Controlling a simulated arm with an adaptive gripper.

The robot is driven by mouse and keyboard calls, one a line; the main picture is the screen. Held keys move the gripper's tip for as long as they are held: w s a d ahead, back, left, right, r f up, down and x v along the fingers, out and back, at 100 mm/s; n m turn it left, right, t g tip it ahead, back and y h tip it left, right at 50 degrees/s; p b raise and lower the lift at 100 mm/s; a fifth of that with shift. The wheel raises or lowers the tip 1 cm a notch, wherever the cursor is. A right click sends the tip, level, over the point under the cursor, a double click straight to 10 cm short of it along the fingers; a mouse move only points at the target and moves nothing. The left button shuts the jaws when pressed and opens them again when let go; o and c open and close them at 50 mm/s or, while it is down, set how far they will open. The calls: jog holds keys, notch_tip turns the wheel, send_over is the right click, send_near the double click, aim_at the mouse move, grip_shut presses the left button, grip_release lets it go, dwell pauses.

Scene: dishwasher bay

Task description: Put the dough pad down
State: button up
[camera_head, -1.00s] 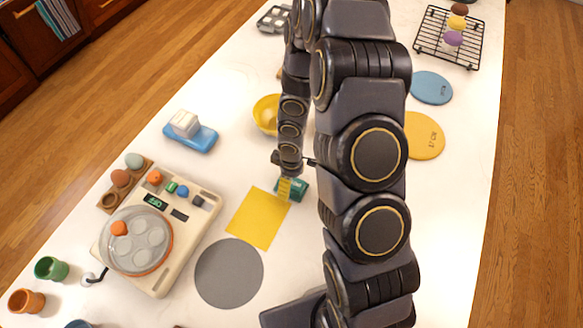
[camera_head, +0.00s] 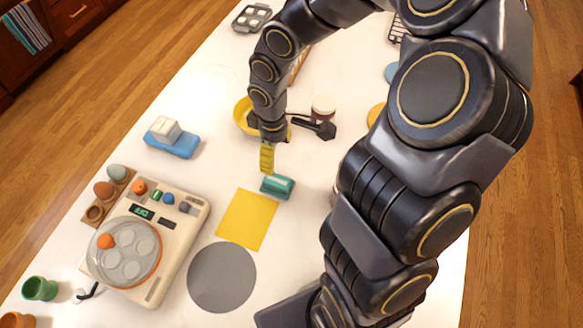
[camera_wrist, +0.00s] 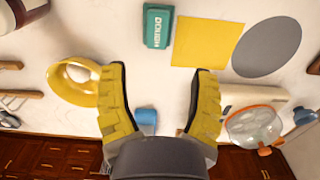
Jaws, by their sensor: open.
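The dough pad, a small teal block (camera_head: 277,187) marked "DOUGH", rests on the white table just off the upper right corner of a flat yellow square (camera_head: 247,219). In the wrist view the pad (camera_wrist: 158,27) lies close beside the square (camera_wrist: 207,42), with its label in sight. My gripper (camera_head: 267,165) has yellow fingers and is above the table, a little up and left of the pad in the head view. In the wrist view its fingers (camera_wrist: 162,70) are spread with nothing between them, and the pad is beyond the tips.
A grey disc (camera_head: 222,277) lies below the yellow square. A cream machine with a clear lid (camera_head: 125,253) stands to the left. A yellow bowl (camera_head: 243,112) is behind my gripper. A blue dish with a white block (camera_head: 172,142) stands farther left.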

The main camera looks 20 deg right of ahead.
jog(key=s+a+r+m+g, duration=0.1)
jog(key=s+a+r+m, duration=0.1)
jog(key=s+r+m, duration=0.6)
jog(key=s+r, duration=0.7)
jog(key=s, duration=0.4)
jog(key=shift+s+r+m+g, duration=0.25)
jog(key=shift+s+m+g, duration=0.05)
jog(key=shift+g, duration=0.1)
